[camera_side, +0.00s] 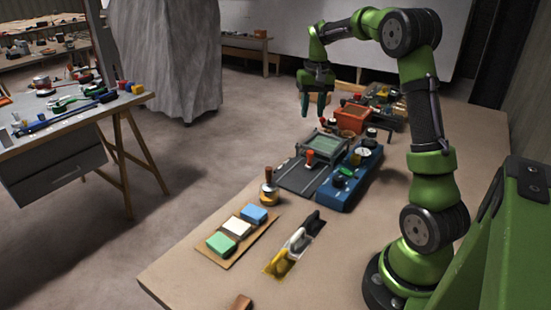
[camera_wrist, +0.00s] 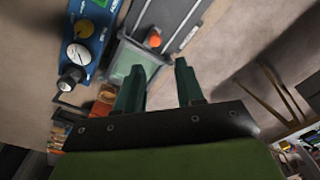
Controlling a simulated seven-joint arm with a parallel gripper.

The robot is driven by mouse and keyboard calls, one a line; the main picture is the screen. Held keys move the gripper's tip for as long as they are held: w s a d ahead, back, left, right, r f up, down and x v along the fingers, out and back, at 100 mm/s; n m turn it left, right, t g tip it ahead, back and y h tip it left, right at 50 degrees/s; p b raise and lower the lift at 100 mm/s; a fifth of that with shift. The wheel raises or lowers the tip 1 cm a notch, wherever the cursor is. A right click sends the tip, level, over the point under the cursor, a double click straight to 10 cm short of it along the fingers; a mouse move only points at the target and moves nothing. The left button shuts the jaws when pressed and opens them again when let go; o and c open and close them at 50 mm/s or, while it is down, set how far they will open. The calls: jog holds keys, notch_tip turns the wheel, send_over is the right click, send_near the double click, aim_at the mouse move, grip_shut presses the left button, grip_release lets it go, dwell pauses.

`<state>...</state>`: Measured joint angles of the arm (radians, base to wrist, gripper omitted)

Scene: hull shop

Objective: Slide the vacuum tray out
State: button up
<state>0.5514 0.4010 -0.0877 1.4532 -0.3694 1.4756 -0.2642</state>
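The vacuum tray (camera_side: 326,146) is a grey box with a greenish top panel, sitting on dark grey rails (camera_side: 297,180) on the table. A red-orange knob (camera_side: 309,158) stands at its front; in the wrist view the tray (camera_wrist: 128,58) and knob (camera_wrist: 155,41) lie just beyond my fingers. My gripper (camera_side: 312,108) points down, above and behind the tray, with its fingers apart. In the wrist view my gripper (camera_wrist: 159,66) has nothing between its fingers. It does not appear to touch the tray or knob.
A blue control box (camera_side: 350,180) with knobs stands right beside the tray. An orange bin (camera_side: 352,117) is behind it. Bare tabletop borders the rails' left side.

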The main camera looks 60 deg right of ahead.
aim_at(310, 151)
jog(key=shift+g, duration=0.3)
jog(key=f, duration=0.5)
jog(key=d+f, duration=0.1)
jog(key=f, duration=0.4)
jog(key=d+f, duration=0.1)
jog(key=f, duration=0.4)
jog(key=shift+w, duration=0.3)
grip_shut()
